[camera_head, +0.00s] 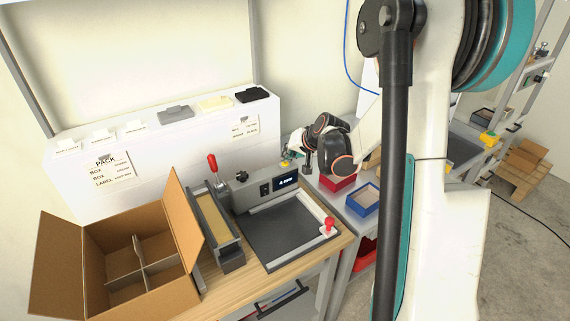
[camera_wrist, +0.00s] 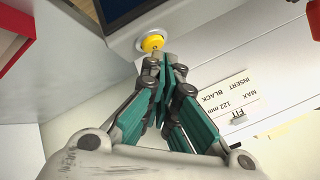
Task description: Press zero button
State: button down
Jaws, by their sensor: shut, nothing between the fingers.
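The yellow round button (camera_wrist: 152,41) sits in a pale ring on a light housing, beside a dark screen (camera_wrist: 122,10) in the wrist view. My gripper (camera_wrist: 160,60) is shut and empty, its tips at the button's lower edge in the picture. I cannot tell whether they touch it. The display's small text is hard to read. The button cannot be made out clearly there.
An open divided carton (camera_head: 98,248) stands at the left of the wooden bench, beside a tray with a red-handled lever (camera_head: 212,162). A dark plate (camera_head: 278,237) with a red knob (camera_head: 328,224) lies in front. Blue (camera_head: 364,198) and red bins stand right.

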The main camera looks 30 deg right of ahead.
aim_at(288, 162)
jog(key=shift+f+b, duration=0.45)
dwell(0.5)
jog(key=shift+r, duration=0.1)
jog(key=shift+r+p, duration=0.55)
jog(key=shift+r, duration=0.25)
jog(key=shift+r+p, duration=1.7)
jog(key=shift+r, duration=0.85)
